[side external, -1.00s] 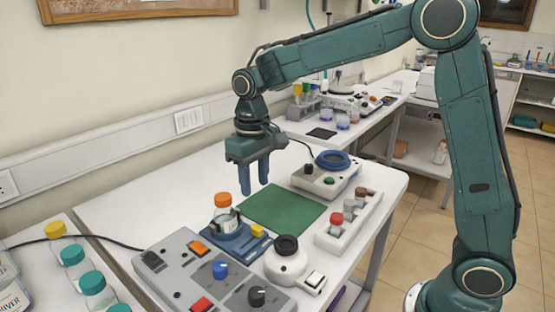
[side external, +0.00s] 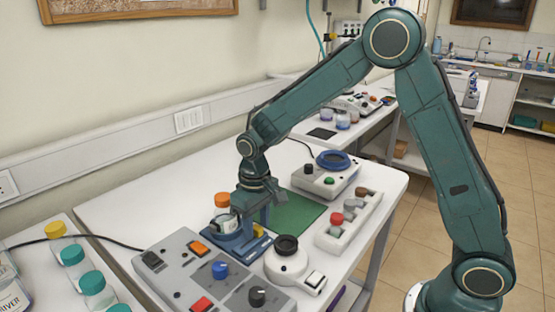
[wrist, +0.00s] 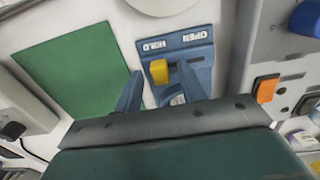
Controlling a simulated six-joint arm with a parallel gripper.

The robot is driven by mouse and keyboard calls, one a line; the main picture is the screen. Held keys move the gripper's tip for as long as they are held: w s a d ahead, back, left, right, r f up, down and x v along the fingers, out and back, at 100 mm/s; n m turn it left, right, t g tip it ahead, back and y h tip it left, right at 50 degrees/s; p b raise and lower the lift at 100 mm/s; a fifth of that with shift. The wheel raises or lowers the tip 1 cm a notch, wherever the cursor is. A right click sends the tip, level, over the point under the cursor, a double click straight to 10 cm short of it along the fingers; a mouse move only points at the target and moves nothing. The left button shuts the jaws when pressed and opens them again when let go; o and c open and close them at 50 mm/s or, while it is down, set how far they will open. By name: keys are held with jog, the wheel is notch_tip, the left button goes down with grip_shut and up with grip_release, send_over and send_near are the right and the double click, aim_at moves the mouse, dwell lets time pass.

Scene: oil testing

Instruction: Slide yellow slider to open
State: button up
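The yellow slider (wrist: 158,71) sits on a blue fixture (wrist: 203,52) with white HOLD and OPEN labels. It lies under the HOLD label, on the left in the wrist view. In the side view the slider (side external: 258,230) is partly hidden behind a finger. My gripper (wrist: 160,68) is open and low over the fixture, with one finger on each side of the slider and gaps showing.
A grey control panel (side external: 232,283) with coloured buttons and knobs is in front. A white round device (side external: 287,265) stands right of the fixture. A green mat (side external: 300,212) lies behind it. A rack (side external: 345,230) of vials is farther right.

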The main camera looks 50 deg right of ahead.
aim_at(242, 248)
jog(key=shift+f, duration=0.1)
grip_shut()
jog(key=shift+a, duration=2.7)
grip_release()
notch_tip(242, 248, up, 14)
